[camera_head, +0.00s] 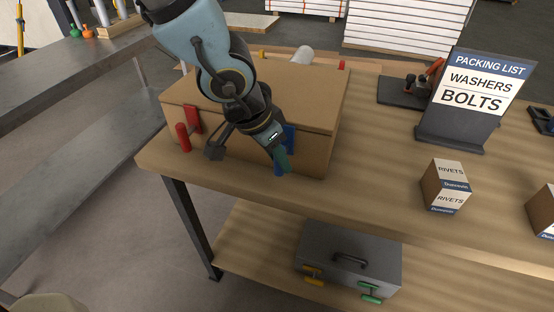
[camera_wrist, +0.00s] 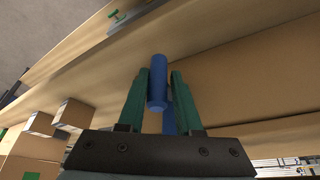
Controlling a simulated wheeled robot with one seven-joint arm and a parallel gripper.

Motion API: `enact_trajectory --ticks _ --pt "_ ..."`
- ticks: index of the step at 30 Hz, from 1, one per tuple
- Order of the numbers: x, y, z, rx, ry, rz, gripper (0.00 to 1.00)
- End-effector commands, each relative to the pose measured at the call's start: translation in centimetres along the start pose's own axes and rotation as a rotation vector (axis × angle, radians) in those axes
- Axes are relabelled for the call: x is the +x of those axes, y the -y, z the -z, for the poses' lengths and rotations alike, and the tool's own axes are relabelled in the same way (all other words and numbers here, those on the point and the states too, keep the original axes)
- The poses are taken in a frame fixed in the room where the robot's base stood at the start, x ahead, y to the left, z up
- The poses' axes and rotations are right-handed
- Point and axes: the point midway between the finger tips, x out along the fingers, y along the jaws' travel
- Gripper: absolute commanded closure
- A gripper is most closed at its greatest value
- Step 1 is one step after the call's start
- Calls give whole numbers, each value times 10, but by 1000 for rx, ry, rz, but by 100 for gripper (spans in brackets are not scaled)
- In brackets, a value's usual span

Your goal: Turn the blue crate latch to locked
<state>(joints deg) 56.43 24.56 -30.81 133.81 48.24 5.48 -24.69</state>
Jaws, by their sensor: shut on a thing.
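The brown crate (camera_head: 248,98) stands on the wooden workbench with its lid closed. Its blue latch (camera_head: 290,138) is on the front face toward the right, partly hidden behind my gripper. In the wrist view the blue latch handle (camera_wrist: 157,85) stands between the two green fingers. My gripper (camera_head: 281,162) is at the crate's front, and its fingers (camera_wrist: 160,90) are shut on the blue latch handle. A red latch (camera_head: 193,120) is on the left of the same front face. The exact angle of the blue latch is hard to tell.
A packing list sign (camera_head: 473,95) and a rivets box (camera_head: 445,187) stand to the right on the workbench (camera_head: 375,160). A grey toolbox (camera_head: 348,258) with yellow and green latches sits on the lower shelf. The bench's front edge runs close below the crate.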

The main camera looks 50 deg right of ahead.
Motion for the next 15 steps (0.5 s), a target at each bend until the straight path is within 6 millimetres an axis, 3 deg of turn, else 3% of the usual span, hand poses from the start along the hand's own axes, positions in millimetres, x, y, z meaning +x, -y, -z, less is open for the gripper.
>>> enact_trajectory --ticks 1,14,15 --pt "2 -7 2 15 -3 -7 100" --pt "2 -8 2 16 2 -4 100" --pt "2 -8 2 16 3 -4 62"
